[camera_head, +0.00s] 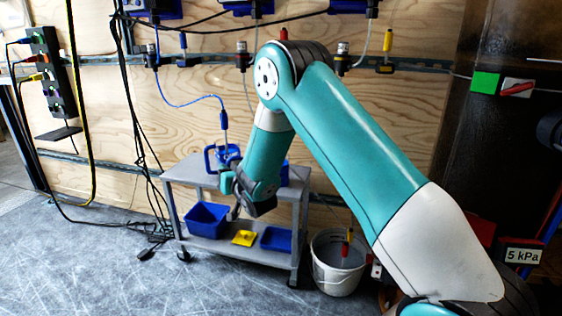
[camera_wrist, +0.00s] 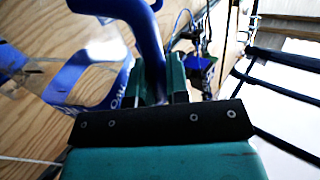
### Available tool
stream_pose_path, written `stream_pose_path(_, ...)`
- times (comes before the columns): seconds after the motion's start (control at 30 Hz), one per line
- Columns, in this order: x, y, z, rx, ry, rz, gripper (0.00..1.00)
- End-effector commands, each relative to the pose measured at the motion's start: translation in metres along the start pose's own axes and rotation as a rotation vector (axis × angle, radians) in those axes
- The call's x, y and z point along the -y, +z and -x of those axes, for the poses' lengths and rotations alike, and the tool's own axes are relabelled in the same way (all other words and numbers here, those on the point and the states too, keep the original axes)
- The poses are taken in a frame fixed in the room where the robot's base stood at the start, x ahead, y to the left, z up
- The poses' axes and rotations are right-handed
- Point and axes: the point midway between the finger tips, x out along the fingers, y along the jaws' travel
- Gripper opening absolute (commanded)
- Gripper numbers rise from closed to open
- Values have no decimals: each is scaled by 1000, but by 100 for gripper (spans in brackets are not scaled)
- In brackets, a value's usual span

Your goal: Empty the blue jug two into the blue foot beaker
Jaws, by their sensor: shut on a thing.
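The blue jug two (camera_head: 212,157) is at the upper left of the grey cart's top, partly hidden by my arm. In the wrist view its blue handle (camera_wrist: 150,45) runs between the green fingers of my gripper (camera_wrist: 163,82), and part of its white lettering shows low on its body (camera_wrist: 85,83). My gripper (camera_head: 230,183) is shut on this handle. Whether the jug touches the cart top, I cannot tell. Another blue thing (camera_head: 284,173) stands at the right of the cart top behind my arm; it may be the blue foot beaker, but my arm hides most of it.
The grey cart (camera_head: 300,190) has a lower shelf with a blue bin (camera_head: 207,221), a yellow piece (camera_head: 244,238) and a blue tray (camera_head: 276,240). A white bucket (camera_head: 337,275) stands to its right. Cables hang at the left. The floor at front left is clear.

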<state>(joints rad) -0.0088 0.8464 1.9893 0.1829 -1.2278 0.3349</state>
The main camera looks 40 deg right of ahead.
Motion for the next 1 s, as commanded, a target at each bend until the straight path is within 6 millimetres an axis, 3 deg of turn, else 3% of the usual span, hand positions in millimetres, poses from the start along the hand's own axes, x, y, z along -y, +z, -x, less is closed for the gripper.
stream_pose_path(0.03,1,11,0,-6,-2,22,0)
stream_pose_path(0.13,2,15,0,-14,0,65,0)
stream_pose_path(0.5,7,19,1,-32,2,157,0)
stream_pose_path(1.0,15,-32,3,-32,3,162,0)
